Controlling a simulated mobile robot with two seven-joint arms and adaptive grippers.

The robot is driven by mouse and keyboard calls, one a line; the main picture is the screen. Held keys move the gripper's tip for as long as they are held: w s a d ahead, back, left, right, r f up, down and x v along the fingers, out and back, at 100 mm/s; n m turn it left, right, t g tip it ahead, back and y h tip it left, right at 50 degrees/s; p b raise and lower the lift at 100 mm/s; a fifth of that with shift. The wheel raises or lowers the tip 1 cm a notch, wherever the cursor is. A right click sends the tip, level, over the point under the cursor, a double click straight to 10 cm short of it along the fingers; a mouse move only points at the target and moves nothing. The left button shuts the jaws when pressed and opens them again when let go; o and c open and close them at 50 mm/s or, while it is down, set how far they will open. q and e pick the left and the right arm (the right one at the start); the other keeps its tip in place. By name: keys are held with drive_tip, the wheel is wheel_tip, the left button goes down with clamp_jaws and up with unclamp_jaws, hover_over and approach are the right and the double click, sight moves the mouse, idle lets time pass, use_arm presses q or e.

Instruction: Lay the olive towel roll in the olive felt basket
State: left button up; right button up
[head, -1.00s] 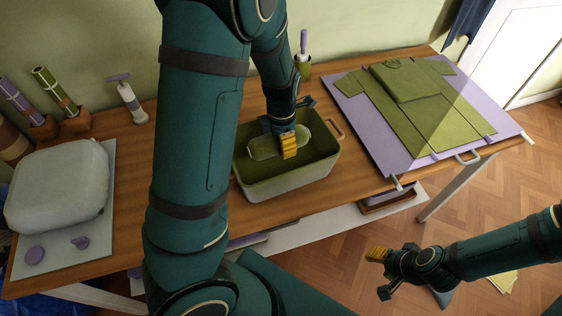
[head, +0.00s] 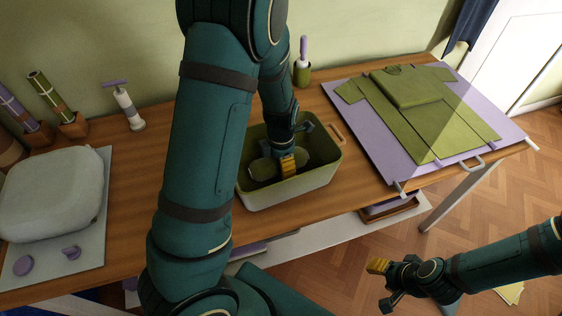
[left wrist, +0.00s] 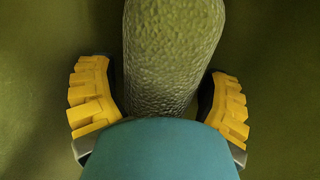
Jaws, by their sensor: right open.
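The olive towel roll (head: 262,169) lies inside the olive felt basket (head: 291,191), below its rim. The basket stands on the wooden table, olive inside and pale outside. My left gripper (head: 288,161) reaches down into the basket and is shut on the middle of the roll. In the left wrist view the textured roll (left wrist: 170,60) runs between the two yellow-padded fingers, close against both. I cannot tell whether the roll touches the basket floor. My right gripper (head: 381,285) is open and empty, off the table's front edge at lower right.
A lilac board (head: 365,150) with a folded olive garment (head: 440,130) lies to the right. A grey bag (head: 55,190) on a pale mat is at the left. A pump (head: 127,105) and a small olive pot (head: 301,72) stand at the back. My left arm hides the middle of the table.

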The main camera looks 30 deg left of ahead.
use_arm(q)
drive_tip(key=shift+o, duration=0.8)
drive_tip(key=shift+r, duration=0.1)
wheel_tip(320, 180, up, 11)
drive_tip(key=p, duration=0.4)
drive_tip(key=shift+p, duration=0.3)
drive_tip(key=shift+r, duration=0.6)
